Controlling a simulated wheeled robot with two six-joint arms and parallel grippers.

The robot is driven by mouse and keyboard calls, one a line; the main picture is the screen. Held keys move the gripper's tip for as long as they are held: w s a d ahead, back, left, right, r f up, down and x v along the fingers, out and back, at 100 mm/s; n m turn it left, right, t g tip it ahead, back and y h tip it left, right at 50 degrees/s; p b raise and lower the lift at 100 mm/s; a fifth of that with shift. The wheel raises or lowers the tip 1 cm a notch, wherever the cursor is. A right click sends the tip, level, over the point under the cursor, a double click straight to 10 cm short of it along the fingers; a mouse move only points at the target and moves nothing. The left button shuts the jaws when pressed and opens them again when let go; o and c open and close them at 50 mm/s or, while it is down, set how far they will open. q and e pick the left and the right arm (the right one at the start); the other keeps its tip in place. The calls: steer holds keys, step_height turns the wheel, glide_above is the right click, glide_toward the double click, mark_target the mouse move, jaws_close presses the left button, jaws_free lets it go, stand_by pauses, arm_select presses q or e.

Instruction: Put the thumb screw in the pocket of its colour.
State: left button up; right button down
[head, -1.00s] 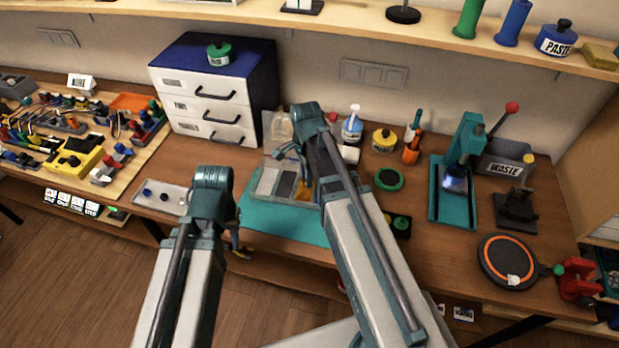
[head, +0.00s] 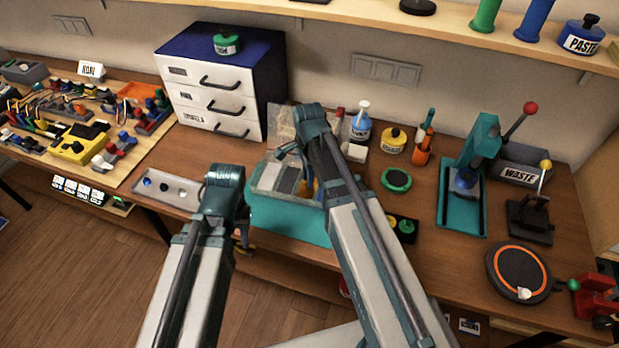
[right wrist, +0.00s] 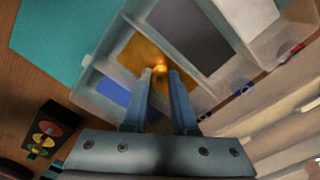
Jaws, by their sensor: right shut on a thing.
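A clear box (head: 262,176) with coloured pockets sits on a teal mat (head: 285,220). In the right wrist view the box shows an orange pocket (right wrist: 138,62), a blue pocket (right wrist: 112,92) and a dark grey pocket (right wrist: 187,28). My right gripper (right wrist: 161,76) is shut on a small orange-gold thumb screw (right wrist: 160,69), seen between its fingertips over the orange pocket. I cannot tell its exact height there. In the head view my right arm hides this grip. My left gripper (head: 242,240) hangs in front of the mat; its jaws are too small to judge.
A grey tray (head: 196,203) with small round pieces lies left of the mat. A drawer cabinet (head: 212,105) stands behind. Bottles, a teal press (head: 458,215) and a round orange-ringed pad (head: 505,272) stand to the right. A dark stand with coloured discs (right wrist: 40,130) is near the box.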

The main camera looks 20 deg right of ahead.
steer(key=c, duration=0.7)
jaws_free()
steer(key=shift+f, duration=0.1)
step_height(320, 180, up, 12)
steer(key=p, duration=1.2)
steer(key=s+a+n, duration=0.5)
steer(key=s+n, duration=0.2)
steer(key=n, duration=0.3)
steer(key=s+a+n+h, duration=0.1)
steer(key=s+a+n, duration=0.4)
steer(key=n, duration=0.5)
steer(key=shift+s+a+r+n, duration=0.25)
steer(key=shift+s+n, duration=0.15)
steer(key=shift+s, duration=0.8)
